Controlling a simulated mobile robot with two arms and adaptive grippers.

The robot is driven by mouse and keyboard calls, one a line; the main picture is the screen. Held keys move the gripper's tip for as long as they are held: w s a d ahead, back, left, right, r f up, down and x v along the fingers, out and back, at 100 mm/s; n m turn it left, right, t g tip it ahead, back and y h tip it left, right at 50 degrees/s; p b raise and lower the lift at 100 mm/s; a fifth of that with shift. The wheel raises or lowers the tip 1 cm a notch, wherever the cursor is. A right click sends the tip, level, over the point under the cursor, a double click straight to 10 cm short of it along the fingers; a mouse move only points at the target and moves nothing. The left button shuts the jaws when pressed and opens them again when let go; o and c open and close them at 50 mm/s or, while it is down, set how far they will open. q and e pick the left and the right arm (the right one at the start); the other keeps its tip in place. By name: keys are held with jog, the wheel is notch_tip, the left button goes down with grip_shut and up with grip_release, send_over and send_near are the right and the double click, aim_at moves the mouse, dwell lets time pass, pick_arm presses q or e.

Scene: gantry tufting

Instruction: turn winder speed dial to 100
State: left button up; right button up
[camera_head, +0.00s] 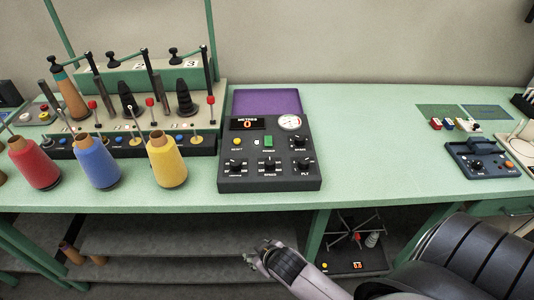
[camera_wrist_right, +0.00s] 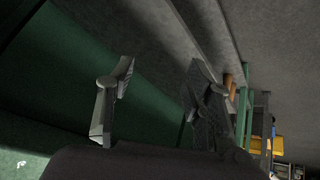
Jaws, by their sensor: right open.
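The dark winder control panel (camera_head: 228,183) sits on the green table. The winder speed dial (camera_head: 269,164) is the middle black knob of its lower row, above a small label that seems to read SPEED; its exact setting is too small to read. The panel's red display (camera_head: 247,123) reads 0. My right gripper (camera_head: 254,255) is in front of the table, below the panel in the picture and well apart from the dial. In the right wrist view its two fingers (camera_wrist_right: 160,90) are spread with nothing between them. My left gripper is out of view.
Red, blue (camera_head: 97,162) and yellow (camera_head: 166,160) yarn cones stand left of the panel, before a spindle rack (camera_head: 205,136). A blue tray device (camera_head: 483,160) sits at the right. The table between it and the panel is clear. Shelves lie below.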

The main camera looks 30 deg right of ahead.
notch_tip(320, 180, up, 15)
jog(key=w+t+p, duration=0.1)
jog(key=w+t, duration=0.1)
jog(key=w+a+r+n+t+y, duration=0.25)
jog(key=w+r+t, duration=0.3)
jog(key=r, duration=0.55)
jog(key=w+a+r+n+t+y, duration=0.1)
jog(key=w+a+r+t, duration=0.25)
jog(key=w+r, duration=0.5)
jog(key=s+a+r+n+t+y, duration=0.2)
jog(key=a+r+n+y, duration=0.5)
jog(key=r, duration=0.4)
jog(key=s+a+n+g+y, duration=0.4)
jog(key=a+n+g+y, duration=0.5)
jog(key=n+g, duration=0.7)
jog(key=g+h, duration=0.4)
jog(key=h, duration=1.5)
send_over(270, 161)
notch_tip(270, 161, down, 7)
pick_arm(q)
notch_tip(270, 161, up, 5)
jog(key=p, duration=0.3)
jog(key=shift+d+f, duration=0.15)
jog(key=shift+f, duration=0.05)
pick_arm(e)
jog(key=shift+m, duration=0.45)
notch_tip(270, 161, down, 17)
jog(key=shift+r, duration=0.1)
